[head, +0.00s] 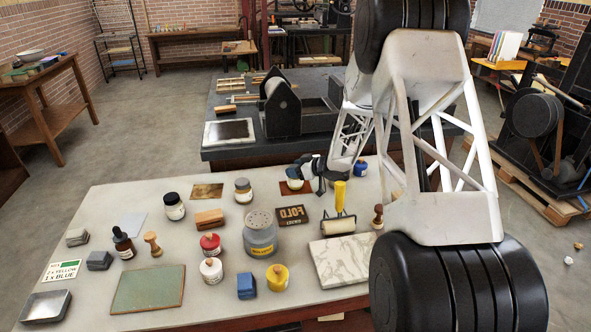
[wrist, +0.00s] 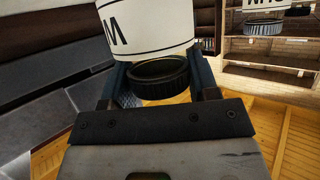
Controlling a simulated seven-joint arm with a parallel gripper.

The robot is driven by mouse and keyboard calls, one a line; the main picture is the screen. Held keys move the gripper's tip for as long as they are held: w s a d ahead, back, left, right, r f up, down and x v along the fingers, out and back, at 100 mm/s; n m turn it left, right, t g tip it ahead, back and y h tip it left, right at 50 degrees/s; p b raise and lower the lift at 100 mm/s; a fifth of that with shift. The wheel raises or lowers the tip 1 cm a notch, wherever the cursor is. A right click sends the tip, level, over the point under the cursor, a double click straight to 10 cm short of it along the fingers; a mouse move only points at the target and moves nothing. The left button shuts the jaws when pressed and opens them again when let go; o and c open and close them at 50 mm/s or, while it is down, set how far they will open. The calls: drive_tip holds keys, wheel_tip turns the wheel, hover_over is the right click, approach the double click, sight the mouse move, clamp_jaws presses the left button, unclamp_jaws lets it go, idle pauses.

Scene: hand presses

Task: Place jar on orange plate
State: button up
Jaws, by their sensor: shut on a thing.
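My gripper (head: 312,170) is at the back of the near table in the head view, shut on a jar (head: 294,183) with a white label. In the wrist view the jar (wrist: 150,30) sits between the fingers (wrist: 155,75), with its dark ridged lid towards the camera and part of its black lettering showing. A reddish-orange plate (head: 307,189) lies on the table under the jar in the head view. The jar and gripper hide part of it. I cannot tell whether the jar touches the plate.
A brown plate (head: 207,191) lies further left. Jars (head: 243,190) and (head: 174,207) stand near it. A dark FOLD block (head: 292,214), a yellow-handled roller (head: 340,195) and a large grey jar (head: 260,234) stand in front. A blue jar (head: 360,168) is to the right.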

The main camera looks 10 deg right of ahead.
drive_tip(key=o, duration=1.2)
drive_tip(key=shift+f, duration=0.1)
drive_tip(key=shift+o, duration=0.2)
drive_tip(key=shift+d+r, duration=0.1)
drive_tip(key=shift+r, duration=0.1)
drive_tip(key=v, duration=1.2)
